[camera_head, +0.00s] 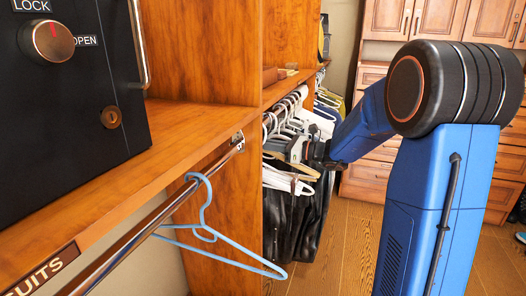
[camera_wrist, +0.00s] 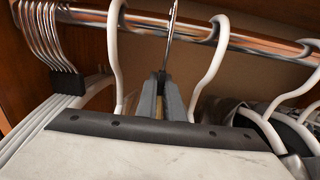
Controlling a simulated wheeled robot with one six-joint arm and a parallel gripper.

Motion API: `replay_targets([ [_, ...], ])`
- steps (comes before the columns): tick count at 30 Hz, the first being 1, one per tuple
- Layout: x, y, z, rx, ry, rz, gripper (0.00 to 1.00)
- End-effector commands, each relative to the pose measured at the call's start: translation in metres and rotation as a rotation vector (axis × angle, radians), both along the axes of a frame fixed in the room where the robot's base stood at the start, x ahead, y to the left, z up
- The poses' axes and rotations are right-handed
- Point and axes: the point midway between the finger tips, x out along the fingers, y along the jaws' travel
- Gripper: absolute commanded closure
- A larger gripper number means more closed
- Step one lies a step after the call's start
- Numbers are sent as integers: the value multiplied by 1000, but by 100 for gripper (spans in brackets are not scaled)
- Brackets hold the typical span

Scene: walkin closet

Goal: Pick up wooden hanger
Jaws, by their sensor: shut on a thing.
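The wooden hanger (camera_head: 304,172) hangs among other hangers on the far rail, its tan arm showing below my gripper (camera_head: 296,150). In the wrist view its thin metal hook (camera_wrist: 171,28) rises to the rail. My gripper's grey fingers (camera_wrist: 162,80) are closed around the hanger just below the hook, and a sliver of tan wood shows between them. The fingers and my gripper's body hide most of the hanger in the wrist view.
The metal rail (camera_wrist: 185,32) runs above my fingers. White hangers (camera_wrist: 213,62) stand close on both sides, with several thin metal hooks (camera_wrist: 42,35) at left. Dark clothes (camera_head: 290,222) hang below. A blue hanger (camera_head: 232,243) hangs alone on the nearer rail.

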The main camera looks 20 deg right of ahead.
Motion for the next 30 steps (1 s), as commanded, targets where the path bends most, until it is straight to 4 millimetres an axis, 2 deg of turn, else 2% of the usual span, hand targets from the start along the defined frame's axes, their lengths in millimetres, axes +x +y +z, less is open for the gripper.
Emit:
replay_targets([
  [3,-1,-3,17,-1,-3,-1,100],
  [21,-75,-105,15,-1,-1,-3,100],
  [30,-99,-137,15,-1,-1,-2,100],
])
